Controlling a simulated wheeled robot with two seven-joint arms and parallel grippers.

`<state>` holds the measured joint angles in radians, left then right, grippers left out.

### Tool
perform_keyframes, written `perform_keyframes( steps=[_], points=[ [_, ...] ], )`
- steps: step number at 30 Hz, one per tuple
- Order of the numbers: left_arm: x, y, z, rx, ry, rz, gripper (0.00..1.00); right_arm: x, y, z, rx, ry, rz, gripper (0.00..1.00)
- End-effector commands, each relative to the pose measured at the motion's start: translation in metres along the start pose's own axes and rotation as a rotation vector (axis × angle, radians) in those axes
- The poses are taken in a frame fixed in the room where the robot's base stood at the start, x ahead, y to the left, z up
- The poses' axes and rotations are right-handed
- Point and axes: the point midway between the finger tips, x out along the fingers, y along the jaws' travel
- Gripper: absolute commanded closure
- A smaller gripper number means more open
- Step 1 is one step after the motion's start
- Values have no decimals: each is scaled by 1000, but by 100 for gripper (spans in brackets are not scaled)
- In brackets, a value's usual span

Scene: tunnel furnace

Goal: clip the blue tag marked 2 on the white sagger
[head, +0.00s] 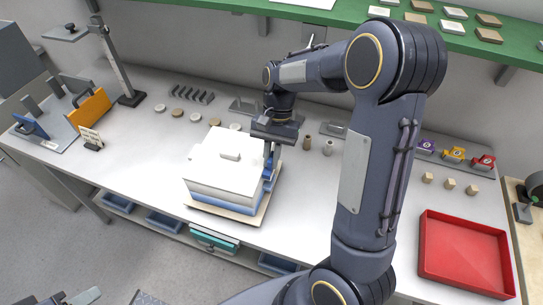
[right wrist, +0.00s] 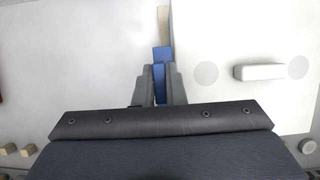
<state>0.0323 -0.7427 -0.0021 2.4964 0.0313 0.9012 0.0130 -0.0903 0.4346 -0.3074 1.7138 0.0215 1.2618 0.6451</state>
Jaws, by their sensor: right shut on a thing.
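The white sagger (head: 212,166) is a box with a white lid and a blue band low on its side; it also shows in the right wrist view (right wrist: 230,110). My right gripper (head: 271,152) is at the sagger's right side. It is shut on the blue tag (right wrist: 162,54), which lies along the sagger's edge in the right wrist view. I cannot tell whether the tag touches the wall, and its number is not readable. A part that looks like my left gripper (head: 76,298) shows at the bottom left, cut off by the frame.
The sagger stands on a pale board (head: 228,217) near the bench's front edge. Purple (head: 426,147), yellow (head: 454,155) and red (head: 483,162) tags sit at the right. A red tray (head: 425,262) lies front right.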

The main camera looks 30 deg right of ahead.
Motion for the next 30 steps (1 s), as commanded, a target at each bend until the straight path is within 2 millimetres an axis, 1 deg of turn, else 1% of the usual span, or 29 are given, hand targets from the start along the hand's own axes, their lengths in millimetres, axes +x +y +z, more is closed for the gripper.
perform_keyframes(
  steps=[30],
  points=[
    [10, -5, 5, 0, 0, 0, 61, 18, 0, -8, 0, 0, 0, 100]
  ],
)
